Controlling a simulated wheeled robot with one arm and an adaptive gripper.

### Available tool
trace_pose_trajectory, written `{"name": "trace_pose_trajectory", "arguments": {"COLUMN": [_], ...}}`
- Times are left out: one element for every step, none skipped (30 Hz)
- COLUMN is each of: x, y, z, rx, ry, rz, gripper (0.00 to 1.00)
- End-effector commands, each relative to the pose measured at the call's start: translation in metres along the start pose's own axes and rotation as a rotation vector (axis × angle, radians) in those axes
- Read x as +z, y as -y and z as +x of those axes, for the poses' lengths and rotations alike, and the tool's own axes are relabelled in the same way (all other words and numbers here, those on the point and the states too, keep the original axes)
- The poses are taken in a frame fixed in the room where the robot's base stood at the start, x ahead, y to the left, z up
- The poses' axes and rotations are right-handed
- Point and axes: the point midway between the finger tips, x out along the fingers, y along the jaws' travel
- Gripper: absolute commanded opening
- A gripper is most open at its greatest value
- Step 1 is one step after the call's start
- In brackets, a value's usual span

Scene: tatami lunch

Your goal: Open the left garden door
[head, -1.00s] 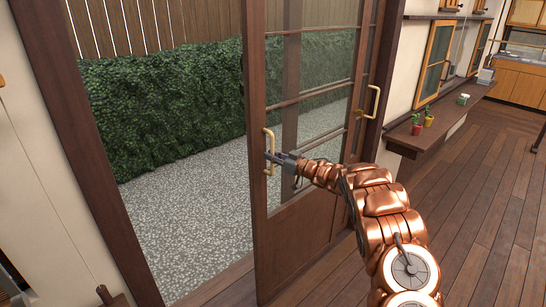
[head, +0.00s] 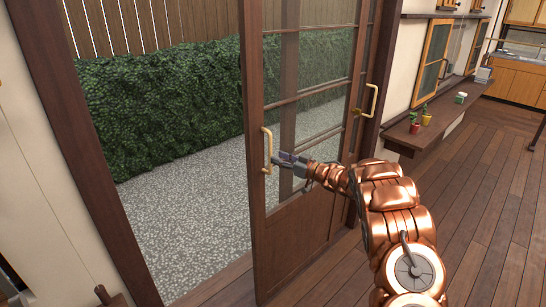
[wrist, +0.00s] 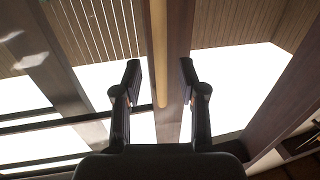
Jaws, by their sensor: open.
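The left garden door (head: 260,225) is a dark wooden frame with glass panes and a solid lower panel. It stands to the right, overlapping the right door, with a wide gap to its left. Its brass bar handle (head: 267,150) is upright on its left stile. My gripper (head: 276,158) is open and empty just to the right of this handle, with its fingers pointing at it. In the wrist view the handle (wrist: 158,45) shows beyond and between the two spread fingertips. My gripper appears apart from the handle.
Through the gap lie pale gravel (head: 190,220) and a green hedge (head: 160,100). The right door has its own brass handle (head: 372,101). A wall shelf (head: 415,135) with small potted plants is at the right. The wooden floor (head: 480,200) there is clear.

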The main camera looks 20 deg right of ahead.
Motion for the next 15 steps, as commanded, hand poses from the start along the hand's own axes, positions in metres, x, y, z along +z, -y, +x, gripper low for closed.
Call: {"name": "trace_pose_trajectory", "arguments": {"x": [0.000, 0.000, 0.000, 0.000, 0.001, 0.001, 0.000, 0.000, -0.001, -0.001, -0.001, -0.001, -0.001, -0.001, -0.001], "y": [-0.001, -0.001, -0.001, -0.001, -0.002, -0.002, -0.002, -0.001, -0.001, -0.001, -0.001, -0.001, -0.001, -0.001, -0.001], "z": [-0.011, -0.017, -0.025, -0.030, -0.036, -0.043, -0.047, -0.051, -0.056, -0.059, -0.062, -0.065, -0.068, -0.069, -0.071], "rx": [0.003, 0.002, 0.002, 0.003, 0.004, 0.005, 0.004, 0.003, 0.001, 0.001, 0.001, 0.001, 0.001, 0.001, 0.001], "ry": [0.000, 0.000, 0.000, 0.001, 0.002, 0.002, 0.001, 0.000, -0.001, -0.001, -0.002, -0.002, -0.002, -0.002, -0.001], "rz": [0.002, 0.001, 0.000, 0.001, 0.002, 0.002, 0.002, 0.001, 0.000, -0.001, -0.002, -0.002, -0.002, -0.002, -0.001], "gripper": [0.41, 0.41, 0.41, 0.41, 0.41, 0.41, 0.41, 0.41, 0.41, 0.41, 0.41, 0.41, 0.41, 0.41, 0.41]}}
